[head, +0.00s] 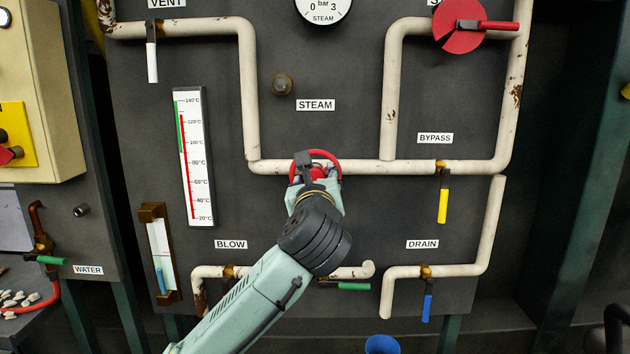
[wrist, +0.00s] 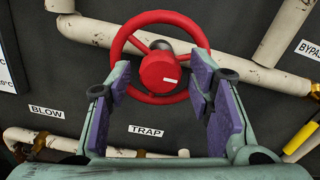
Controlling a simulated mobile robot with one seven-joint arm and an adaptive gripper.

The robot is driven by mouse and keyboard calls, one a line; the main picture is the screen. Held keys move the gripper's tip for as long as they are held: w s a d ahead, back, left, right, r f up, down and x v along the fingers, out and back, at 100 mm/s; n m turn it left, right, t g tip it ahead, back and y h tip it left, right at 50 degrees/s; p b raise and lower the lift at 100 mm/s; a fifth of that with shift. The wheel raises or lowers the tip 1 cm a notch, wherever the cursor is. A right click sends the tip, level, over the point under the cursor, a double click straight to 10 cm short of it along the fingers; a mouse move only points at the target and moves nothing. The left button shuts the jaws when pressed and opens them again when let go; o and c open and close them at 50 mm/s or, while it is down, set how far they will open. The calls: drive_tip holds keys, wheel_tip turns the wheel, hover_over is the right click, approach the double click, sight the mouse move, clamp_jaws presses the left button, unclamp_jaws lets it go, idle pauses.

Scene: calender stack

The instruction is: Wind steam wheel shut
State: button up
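The red steam wheel (head: 328,155) sits on the cream pipe below the STEAM label (head: 315,105). In the head view my gripper (head: 312,177) covers much of it. Whether the fingers touch the wheel I cannot tell.
A yellow BYPASS handle (head: 443,205) hangs to the right. A blue DRAIN handle (head: 428,307) and a green TRAP handle (head: 353,286) are lower. A thermometer (head: 193,158) is at left, and a steam gauge (head: 323,8) above.

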drive_tip(key=shift+o, duration=0.3)
drive_tip(key=s, duration=1.2)
